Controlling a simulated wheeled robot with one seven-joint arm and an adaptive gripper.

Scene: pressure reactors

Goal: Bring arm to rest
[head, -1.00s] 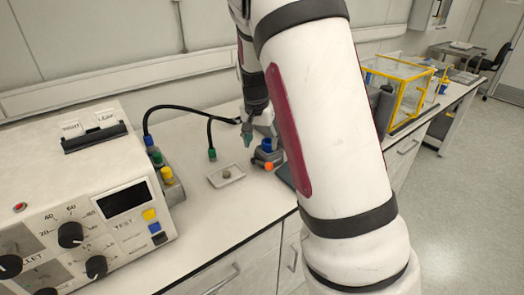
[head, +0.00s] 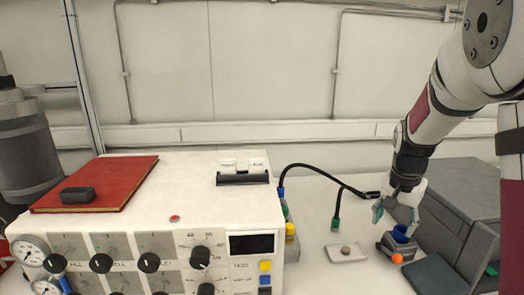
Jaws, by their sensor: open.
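My gripper (head: 389,212) shows at the right in the head view, at the end of my white and dark-red arm. Its greenish fingertips are apart and hang down above the bench, with nothing seen between them. It is close to a small grey device with a blue cup and an orange knob (head: 397,257), and partly overlaps it in the picture. I cannot tell whether they touch. A small white tray (head: 346,256) with a brownish lump on it lies on the bench to the left of the gripper.
A large white control console (head: 205,215) with knobs and a dark display fills the middle. A red book (head: 95,183) lies on top with a dark block. A grey machine (head: 460,213) stands right of the gripper.

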